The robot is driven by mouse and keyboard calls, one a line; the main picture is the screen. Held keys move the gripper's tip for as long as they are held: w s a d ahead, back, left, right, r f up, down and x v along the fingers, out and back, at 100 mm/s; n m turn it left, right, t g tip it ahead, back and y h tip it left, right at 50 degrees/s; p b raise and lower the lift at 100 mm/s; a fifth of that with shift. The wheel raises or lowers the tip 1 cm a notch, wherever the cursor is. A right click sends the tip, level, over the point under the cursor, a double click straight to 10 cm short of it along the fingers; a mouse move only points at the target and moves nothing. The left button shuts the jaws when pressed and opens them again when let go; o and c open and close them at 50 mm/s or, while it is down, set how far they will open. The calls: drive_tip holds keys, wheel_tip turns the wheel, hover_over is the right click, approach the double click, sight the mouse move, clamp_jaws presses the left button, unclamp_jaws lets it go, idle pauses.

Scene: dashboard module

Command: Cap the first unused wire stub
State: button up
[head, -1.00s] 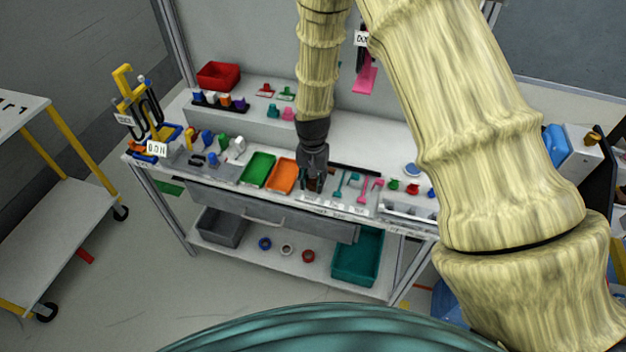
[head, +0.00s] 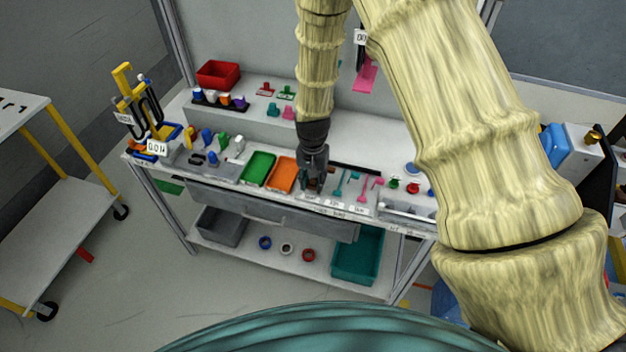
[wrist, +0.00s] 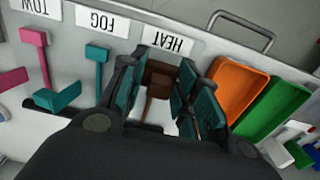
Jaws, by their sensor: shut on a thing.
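My gripper (wrist: 158,78) is over the HEAT label (wrist: 166,40) in the wrist view, its teal-padded fingers on both sides of a brown wire stub piece (wrist: 159,74). It is shut on this brown piece, whose stem runs down between the fingers; the fingers hide part of it. In the head view my gripper (head: 312,186) is low over the bench, right of the orange tray. A teal stub (wrist: 98,66) lies by the FOG label (wrist: 102,21) and a pink stub (wrist: 37,50) by the TOW label (wrist: 41,6). I cannot make out a separate cap in the fingers.
The orange tray (wrist: 238,89) and green tray (wrist: 273,112) lie close beside my gripper. Colored connectors (head: 222,139) stand farther left on the bench. A drawer handle (wrist: 242,26) shows at the bench's front. A red bin (head: 218,74) is on the back shelf.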

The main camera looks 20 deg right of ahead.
drive_tip(key=shift+f, duration=0.55)
drive_tip(key=o, duration=0.8)
drive_tip(key=shift+r, duration=0.1)
wheel_tip(320, 180, up, 12)
drive_tip(key=shift+f, duration=0.1)
